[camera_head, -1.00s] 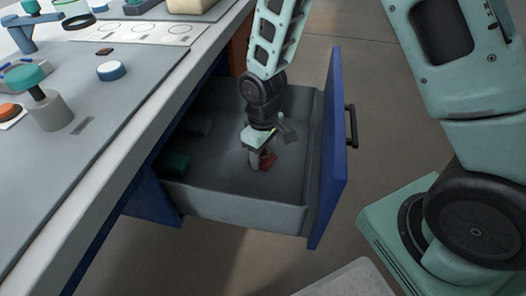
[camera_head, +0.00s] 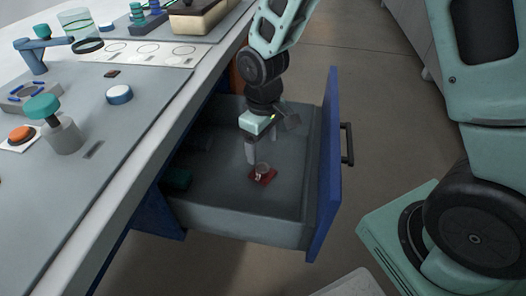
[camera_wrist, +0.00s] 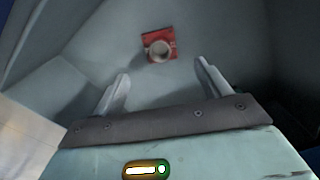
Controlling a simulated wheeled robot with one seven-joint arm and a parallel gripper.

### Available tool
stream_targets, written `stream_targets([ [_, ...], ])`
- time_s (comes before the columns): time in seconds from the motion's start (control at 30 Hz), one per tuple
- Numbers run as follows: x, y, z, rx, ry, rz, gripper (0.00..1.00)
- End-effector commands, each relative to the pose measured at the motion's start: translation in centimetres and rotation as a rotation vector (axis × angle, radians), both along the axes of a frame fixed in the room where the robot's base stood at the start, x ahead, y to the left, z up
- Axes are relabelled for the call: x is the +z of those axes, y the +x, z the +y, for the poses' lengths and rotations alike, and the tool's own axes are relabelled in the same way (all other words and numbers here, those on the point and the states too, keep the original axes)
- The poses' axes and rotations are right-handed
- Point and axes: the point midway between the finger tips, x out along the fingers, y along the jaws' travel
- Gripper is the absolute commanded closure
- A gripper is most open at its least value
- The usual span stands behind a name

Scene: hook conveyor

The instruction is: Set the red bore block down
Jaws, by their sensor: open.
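The red bore block (camera_head: 262,176) lies on the floor of the open drawer, with a pale round ring or cup shape on its top. In the wrist view the block (camera_wrist: 148,41) shows its red square base beyond my fingertips. My gripper (camera_head: 251,155) is inside the drawer, just above and left of the block in the head view. Its two fingers (camera_wrist: 163,80) are spread apart with nothing between them, and they look clear of the block.
The drawer (camera_head: 235,224) is pulled out, its blue front (camera_head: 325,165) with a black handle on the right. The workbench (camera_head: 120,160) stands left, with a blue-and-white disc and a teal-knobbed post.

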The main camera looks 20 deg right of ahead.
Motion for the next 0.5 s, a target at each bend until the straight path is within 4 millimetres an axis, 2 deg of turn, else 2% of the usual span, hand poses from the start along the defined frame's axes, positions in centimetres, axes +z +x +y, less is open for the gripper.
stream_targets([
  [0.03, 1.1, 0.0, 0.0, -0.001, 0.001, -0.002, 0.24],
  [0.27, 3.1, -0.4, 0.4, 0.003, 0.005, -0.002, 0.24],
  [0.37, 4.8, -2.2, 1.8, 0.017, 0.019, -0.004, 0.24],
  [0.47, 7.6, -5.8, 3.9, 0.041, 0.039, -0.005, 0.24],
  [0.5, 8.6, -7.6, 4.7, 0.051, 0.047, -0.005, 0.24],
])
